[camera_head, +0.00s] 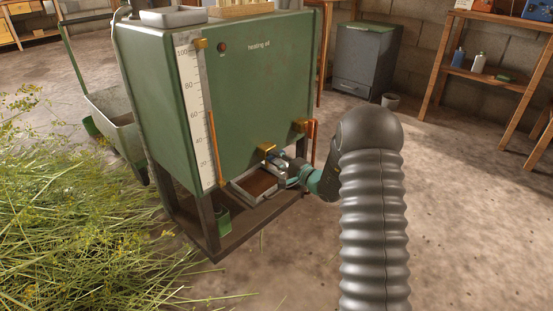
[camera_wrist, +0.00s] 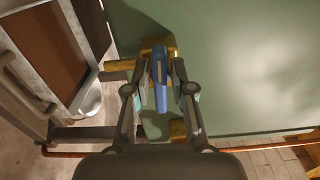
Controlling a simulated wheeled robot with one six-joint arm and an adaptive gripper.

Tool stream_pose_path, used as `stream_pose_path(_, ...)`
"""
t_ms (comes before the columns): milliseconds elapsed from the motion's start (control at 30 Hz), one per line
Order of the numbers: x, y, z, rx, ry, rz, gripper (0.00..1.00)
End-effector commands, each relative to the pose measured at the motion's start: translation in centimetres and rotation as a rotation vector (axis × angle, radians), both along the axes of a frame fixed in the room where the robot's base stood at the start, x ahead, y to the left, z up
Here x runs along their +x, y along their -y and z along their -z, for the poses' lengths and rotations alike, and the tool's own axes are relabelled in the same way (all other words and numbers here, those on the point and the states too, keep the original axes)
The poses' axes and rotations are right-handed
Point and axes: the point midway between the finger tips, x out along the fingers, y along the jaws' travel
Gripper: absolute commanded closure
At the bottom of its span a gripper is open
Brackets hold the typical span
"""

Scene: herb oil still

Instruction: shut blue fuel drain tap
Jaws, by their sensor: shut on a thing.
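The blue fuel drain tap's lever (camera_wrist: 160,80) stands between my gripper's fingers in the wrist view, in front of its brass body (camera_wrist: 172,52). In the head view the brass body (camera_head: 266,149) sits low on the front of the green heating oil tank (camera_head: 250,100), with a little blue at it. My gripper (camera_head: 281,163) reaches it from the right. In the wrist view my gripper (camera_wrist: 160,92) is shut on the blue lever. The fingers hide part of the tap, and I cannot tell whether its flow is open.
A tray with a brown inside (camera_head: 239,187) lies below the tap. Another brass fitting (camera_head: 300,125) and a copper pipe (camera_head: 312,142) are to its right. A white scale (camera_head: 196,115) runs up the tank's edge.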

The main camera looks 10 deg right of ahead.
Motion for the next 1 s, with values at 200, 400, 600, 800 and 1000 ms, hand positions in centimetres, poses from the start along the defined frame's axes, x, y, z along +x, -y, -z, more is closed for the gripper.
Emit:
stream_pose_path(200, -0.03, -0.02, 0.18, -0.064, 0.045, -0.001, 1.00)
stream_pose_path(400, -0.02, -0.01, 0.21, -0.089, 0.063, 0.000, 1.00)
stream_pose_path(600, -0.01, -0.01, 0.21, -0.093, 0.066, 0.000, 1.00)
stream_pose_path(800, 0.00, 0.00, 0.20, -0.092, 0.066, 0.000, 0.75)
stream_pose_path(1000, 0.00, 0.00, 0.18, -0.091, 0.066, 0.000, 0.61)
